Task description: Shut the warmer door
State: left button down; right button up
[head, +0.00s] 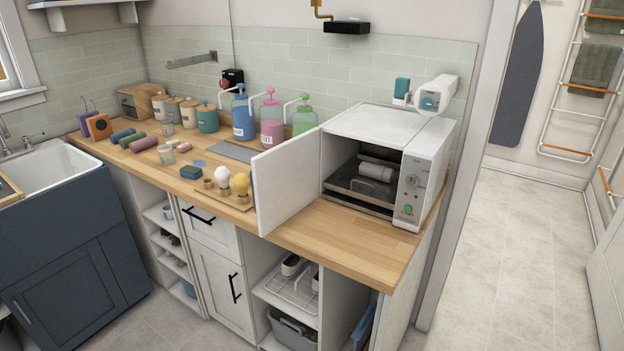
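The white warmer (392,140) stands at the right end of the wooden counter. Its door (286,178) is open, hinged at the left and swung out toward the counter's front edge. Inside, a dark tray (352,187) holds a rolled grey-white towel (376,170). The control panel (411,182) with dials and a green button is on the right of the opening. Neither of my grippers shows in the head view.
A small wooden board (226,196) with white and yellow round-topped items lies left of the door. Pump bottles (270,120) stand behind it. The counter before the warmer (350,225) is clear. Open floor lies at the right.

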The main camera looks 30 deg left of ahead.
aim_at(285, 177)
jog(key=j+z, duration=0.5)
jog(key=j, duration=1.1)
jog(key=k+j+z, duration=0.1)
jog(key=j, duration=0.45)
jog(key=k+j, duration=0.1)
jog(key=j, duration=0.45)
jog(key=k+j+z, duration=0.1)
jog(key=j, duration=0.5)
jog(key=k+j, duration=0.1)
jog(key=j, duration=0.45)
